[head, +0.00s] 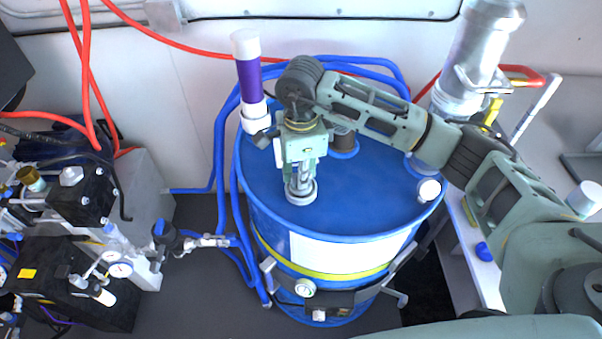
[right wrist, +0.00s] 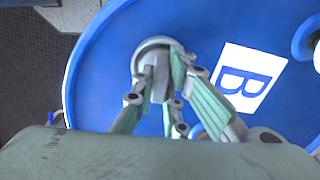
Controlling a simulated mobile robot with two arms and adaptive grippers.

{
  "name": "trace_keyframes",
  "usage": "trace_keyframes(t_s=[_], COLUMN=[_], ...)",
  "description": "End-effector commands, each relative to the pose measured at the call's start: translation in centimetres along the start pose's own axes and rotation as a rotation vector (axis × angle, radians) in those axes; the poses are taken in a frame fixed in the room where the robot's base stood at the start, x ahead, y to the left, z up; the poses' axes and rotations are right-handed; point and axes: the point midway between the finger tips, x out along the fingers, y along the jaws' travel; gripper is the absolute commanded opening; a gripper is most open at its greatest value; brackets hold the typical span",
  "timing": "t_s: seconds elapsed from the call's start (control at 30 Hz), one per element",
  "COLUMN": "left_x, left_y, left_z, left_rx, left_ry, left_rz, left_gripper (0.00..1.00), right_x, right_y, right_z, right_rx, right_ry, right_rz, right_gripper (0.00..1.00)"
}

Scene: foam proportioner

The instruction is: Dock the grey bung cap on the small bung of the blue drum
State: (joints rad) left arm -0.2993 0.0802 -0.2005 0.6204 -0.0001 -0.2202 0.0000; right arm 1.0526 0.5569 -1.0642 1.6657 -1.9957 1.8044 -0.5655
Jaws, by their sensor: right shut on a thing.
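The blue drum (head: 383,200) stands upright in the middle of the head view, and its blue top fills much of the right wrist view (right wrist: 100,75). My right gripper (head: 301,178) points down over the near left part of the drum top. Its fingers (right wrist: 168,85) are shut on the grey bung cap (head: 301,195). The cap, round and light grey, also shows in the right wrist view (right wrist: 143,55). It is at or just above the drum top. The small bung is hidden, and I cannot tell whether the cap is seated on it. My left gripper is not in view.
A purple and white tube (head: 249,80) stands at the drum's back left edge. Blue hoses (head: 222,150) run down its left side. A metal cylinder (head: 470,60) stands behind right. Black pump equipment (head: 85,200) fills the left. A white B label (right wrist: 247,78) lies on the drum top.

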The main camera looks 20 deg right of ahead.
Motion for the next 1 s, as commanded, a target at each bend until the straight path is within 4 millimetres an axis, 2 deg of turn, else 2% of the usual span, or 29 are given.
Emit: trace_keyframes(t_s=[0.33, 0.37, 0.43, 0.77, 1.0], left_x=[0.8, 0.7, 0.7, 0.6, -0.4], left_y=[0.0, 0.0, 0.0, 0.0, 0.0], left_z=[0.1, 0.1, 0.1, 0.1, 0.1], left_rx=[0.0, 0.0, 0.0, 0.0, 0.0], left_ry=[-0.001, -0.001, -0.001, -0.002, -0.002], left_rz=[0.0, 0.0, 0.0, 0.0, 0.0], left_gripper=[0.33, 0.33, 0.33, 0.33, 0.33], right_x=[0.8, 0.7, 0.7, 0.5, -1.4], right_y=[0.0, 0.0, 0.0, 0.0, -0.1], right_z=[0.0, 0.0, 0.0, 0.0, 0.0], right_rx=[0.001, 0.001, 0.001, 0.0, 0.0], right_ry=[0.0, 0.0, 0.0, 0.0, 0.0], right_rz=[-0.001, -0.001, 0.0, 0.0, -0.003], right_gripper=[0.0, 0.14, 0.2, 0.2, 0.2])
